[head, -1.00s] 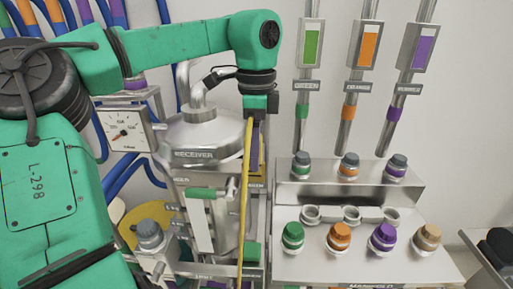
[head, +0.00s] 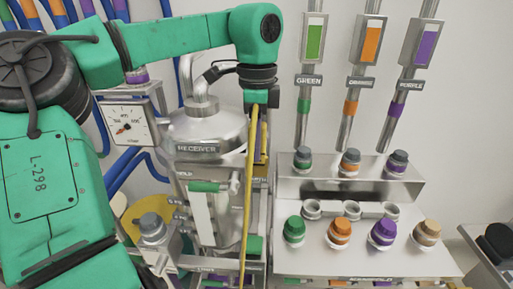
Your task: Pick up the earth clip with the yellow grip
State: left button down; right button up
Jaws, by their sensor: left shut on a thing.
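My left gripper (head: 262,116) points down from the green wrist, just right of the receiver's domed lid. It is shut on the earth clip (head: 264,140), of which a thin strip of yellow grip shows below the fingers. The clip's jaws are hard to make out. A yellow cable (head: 249,190) hangs from the gripper down past the front of the receiver. My right gripper is not in view.
The steel receiver (head: 205,128) stands close left of the gripper, with a gauge (head: 127,127) beside it. To the right is a stepped manifold (head: 345,262) with several coloured caps. Pipes with green, orange and purple labels rise behind it.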

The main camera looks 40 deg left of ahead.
pick_arm(q)
notch_tip(320, 180, up, 11)
jog(key=shift+f, duration=0.1)
notch_tip(320, 180, up, 8)
jog(key=p, duration=0.6)
jog(key=shift+s, duration=0.15)
